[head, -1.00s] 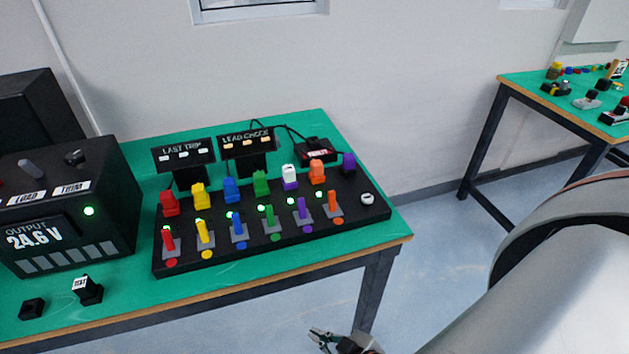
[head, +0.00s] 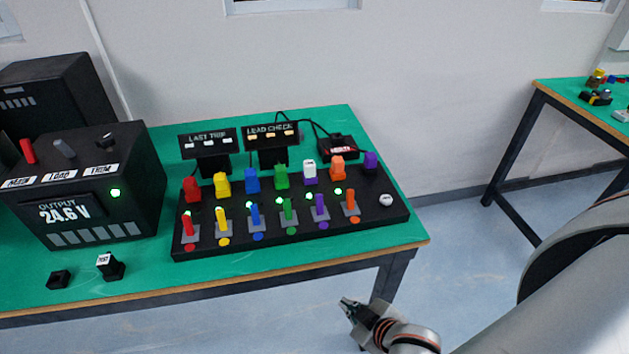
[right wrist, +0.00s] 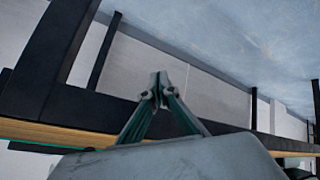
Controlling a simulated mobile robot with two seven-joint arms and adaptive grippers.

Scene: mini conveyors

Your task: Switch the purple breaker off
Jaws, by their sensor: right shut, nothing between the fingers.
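The purple breaker (head: 319,206) is a small upright lever on a grey plate in the front row of the black breaker panel (head: 290,243). It stands between the green lever (head: 288,211) and the orange lever (head: 350,201). A green light glows just behind it. Behind that is a white plug with a purple base (head: 309,172). My right gripper (head: 345,303) is in front of the table edge, low and to the right of the panel, well apart from the breaker. It is shut and empty; its fingertips meet in the right wrist view (right wrist: 158,85). My left gripper is not in view.
Red, yellow and blue levers (head: 255,215) stand left in the same row. A purple block (head: 370,161) and a white knob (head: 386,199) are at the panel's right end. A black power supply (head: 85,190) stands left. The table edge (head: 330,268) lies between gripper and panel.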

